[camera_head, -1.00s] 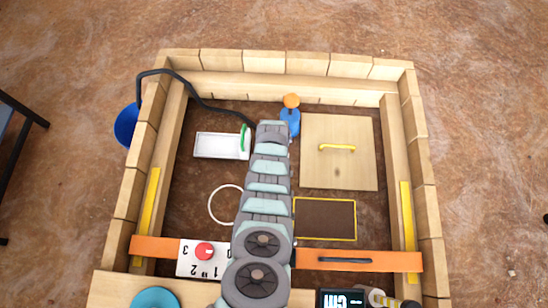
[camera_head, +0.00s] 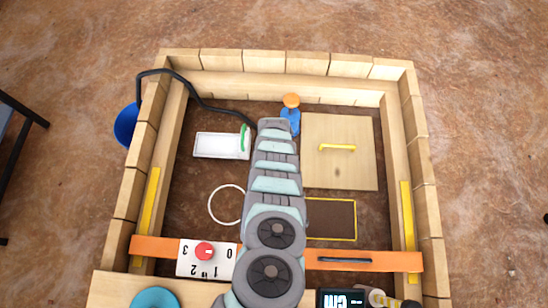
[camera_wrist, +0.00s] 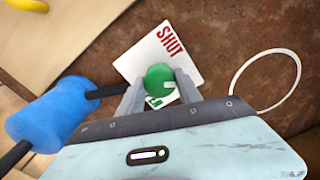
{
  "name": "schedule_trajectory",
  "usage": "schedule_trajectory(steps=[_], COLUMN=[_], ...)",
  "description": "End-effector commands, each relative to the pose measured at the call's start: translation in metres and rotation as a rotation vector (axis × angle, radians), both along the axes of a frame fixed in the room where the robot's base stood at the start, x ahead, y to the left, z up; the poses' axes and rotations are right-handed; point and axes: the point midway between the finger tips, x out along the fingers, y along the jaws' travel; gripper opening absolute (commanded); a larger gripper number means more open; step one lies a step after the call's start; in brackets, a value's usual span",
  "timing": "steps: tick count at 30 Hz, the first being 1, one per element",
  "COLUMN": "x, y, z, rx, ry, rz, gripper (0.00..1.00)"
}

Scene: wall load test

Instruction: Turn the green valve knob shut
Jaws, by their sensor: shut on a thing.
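The green knob (camera_wrist: 160,77) shows in the wrist view on a white card (camera_wrist: 172,52) with red "SHUT" lettering. Green lettering, partly covered, is at the card's lower edge. A small pale mark shows on the knob's right side. My gripper (camera_wrist: 161,82) is shut on the knob, with one finger at each side of it. In the head view my arm hides the knob, the card and the fingers.
A blue cylinder (camera_wrist: 47,113) with a black rod is close left of my gripper. A white ring (camera_wrist: 264,80) lies to the right. In the head view, a white tray (camera_head: 215,145) and a wooden panel (camera_head: 338,170) flank my arm, inside a wooden frame (camera_head: 145,153).

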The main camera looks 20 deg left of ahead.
Motion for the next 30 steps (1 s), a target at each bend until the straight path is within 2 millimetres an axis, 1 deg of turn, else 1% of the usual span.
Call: schedule_trajectory(steps=[7, 30], x=[-0.0003, -0.0002], y=[-0.0013, -0.0012], z=[-0.0019, -0.0033], rx=[-0.001, 0.0], ry=[0.002, 0.001], rz=[0.134, 0.859], gripper=[0.01, 0.01])
